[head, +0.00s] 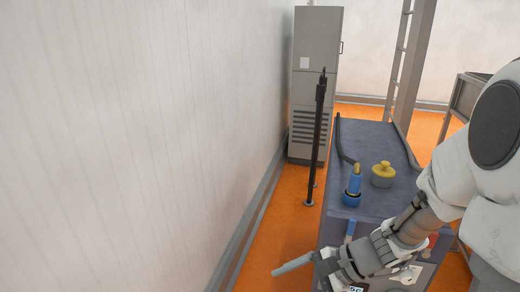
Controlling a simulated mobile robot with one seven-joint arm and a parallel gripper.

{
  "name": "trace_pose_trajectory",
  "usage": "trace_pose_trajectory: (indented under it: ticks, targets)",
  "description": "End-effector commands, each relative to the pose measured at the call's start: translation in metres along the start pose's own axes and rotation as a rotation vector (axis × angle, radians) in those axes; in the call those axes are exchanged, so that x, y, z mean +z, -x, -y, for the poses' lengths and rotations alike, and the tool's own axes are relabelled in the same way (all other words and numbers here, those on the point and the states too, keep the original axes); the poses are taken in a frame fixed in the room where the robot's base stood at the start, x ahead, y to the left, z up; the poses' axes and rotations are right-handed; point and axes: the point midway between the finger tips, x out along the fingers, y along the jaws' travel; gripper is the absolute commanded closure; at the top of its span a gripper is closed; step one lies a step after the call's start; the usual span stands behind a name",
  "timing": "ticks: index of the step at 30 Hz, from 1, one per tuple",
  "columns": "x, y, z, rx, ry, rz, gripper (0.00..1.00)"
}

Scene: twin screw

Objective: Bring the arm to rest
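My arm (420,222) reaches in from the right edge, in front of the near end of a dark blue-grey workbench (375,135). My gripper (292,265) is at the lower middle, pointing left, beyond the bench's left side and over the orange floor. One grey finger shows clearly; the rest of the gripper is too unclear to tell its opening. I see nothing held in it.
On the bench stand a blue connector with a yellow top (353,184), joined to a dark cable (340,140), and a yellow round-knobbed part (382,174). A black post (318,130) stands left of the bench. A grey cabinet (316,80) stands behind. A white wall (130,140) fills the left.

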Motion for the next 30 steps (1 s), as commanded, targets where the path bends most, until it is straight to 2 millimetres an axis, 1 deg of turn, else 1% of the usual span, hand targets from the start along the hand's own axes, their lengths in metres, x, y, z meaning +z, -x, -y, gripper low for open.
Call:
trace_pose_trajectory:
  ticks: [1,3,8,14,18,24,27,30]
  targets:
    - [0.008,0.004,-0.004,0.044,0.093,-0.043,0.19]
    - [0.016,0.012,-0.010,0.106,0.214,-0.103,0.19]
    - [0.035,0.037,-0.020,0.225,0.474,-0.232,0.19]
    - [0.058,0.079,-0.026,0.342,0.766,-0.393,0.19]
    - [0.074,0.111,-0.028,0.411,0.954,-0.515,0.19]
    - [0.094,0.156,-0.029,0.491,1.176,-0.691,0.19]
    - [0.101,0.172,-0.030,0.516,1.247,-0.756,0.19]
    - [0.104,0.182,-0.030,0.533,1.288,-0.798,0.19]
